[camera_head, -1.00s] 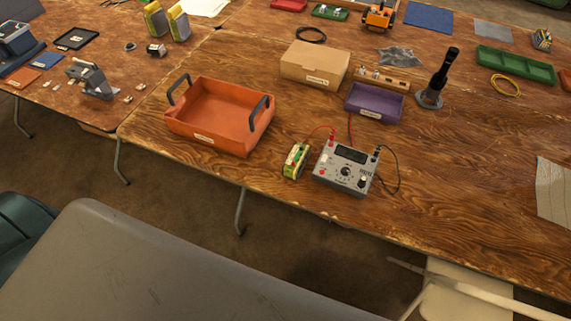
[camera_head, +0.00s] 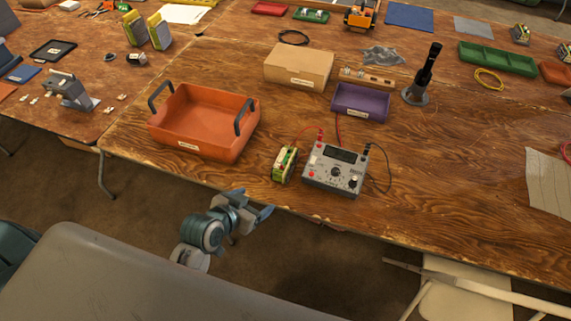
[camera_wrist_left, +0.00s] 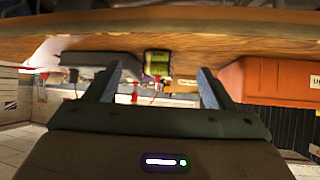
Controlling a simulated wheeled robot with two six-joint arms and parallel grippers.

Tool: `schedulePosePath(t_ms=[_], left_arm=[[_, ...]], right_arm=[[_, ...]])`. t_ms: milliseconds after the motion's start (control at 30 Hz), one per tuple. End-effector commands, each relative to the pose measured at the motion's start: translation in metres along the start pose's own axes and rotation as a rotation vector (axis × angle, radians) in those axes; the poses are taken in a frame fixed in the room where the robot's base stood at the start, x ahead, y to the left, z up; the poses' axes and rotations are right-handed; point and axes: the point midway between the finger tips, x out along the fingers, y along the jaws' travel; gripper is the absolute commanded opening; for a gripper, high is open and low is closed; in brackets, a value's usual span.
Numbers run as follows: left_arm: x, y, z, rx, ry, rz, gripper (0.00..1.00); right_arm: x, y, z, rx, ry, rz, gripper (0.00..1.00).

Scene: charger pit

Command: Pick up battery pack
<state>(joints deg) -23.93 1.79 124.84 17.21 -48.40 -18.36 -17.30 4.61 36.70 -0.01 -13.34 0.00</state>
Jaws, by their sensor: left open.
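The battery pack (camera_head: 284,165), a small green and yellow block, stands near the table's front edge, just left of the grey meter (camera_head: 335,168). A red lead from the meter reaches toward its top; whether it is attached is unclear. My left gripper (camera_head: 257,204) is open and empty, in front of the table edge, apart from the pack and to its lower left. In the left wrist view, which looks upside down, the pack (camera_wrist_left: 157,62) shows between and beyond the two open fingers (camera_wrist_left: 160,88). My right gripper is not in view.
An orange handled bin (camera_head: 205,125) stands left of the pack. A purple tray (camera_head: 360,102), a cardboard box (camera_head: 298,67) and a black upright tool on a stand (camera_head: 416,94) are behind. A black lead loops right of the meter.

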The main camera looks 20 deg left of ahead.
Motion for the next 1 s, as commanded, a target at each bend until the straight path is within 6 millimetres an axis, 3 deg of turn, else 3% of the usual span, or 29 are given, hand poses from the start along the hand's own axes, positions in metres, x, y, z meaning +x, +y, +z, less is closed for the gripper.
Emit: schedulePosePath(t_ms=[100, 233, 600, 767, 1000], left_arm=[[0.012, 0.0, -0.024, 0.0, 0.119, -0.001, 0.76], [0.019, -0.001, -0.041, 0.0, 0.208, -0.011, 0.76], [0.066, -0.003, -0.058, -0.001, 0.231, -0.015, 0.76], [0.076, -0.003, -0.06, -0.001, 0.23, -0.015, 0.76], [0.105, -0.004, -0.074, -0.001, 0.229, -0.014, 0.76]], right_arm=[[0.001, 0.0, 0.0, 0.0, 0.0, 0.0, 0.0], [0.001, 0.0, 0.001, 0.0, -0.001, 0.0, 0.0], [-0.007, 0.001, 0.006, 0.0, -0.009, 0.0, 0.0], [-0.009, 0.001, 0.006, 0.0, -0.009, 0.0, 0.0], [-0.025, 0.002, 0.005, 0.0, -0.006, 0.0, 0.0]])
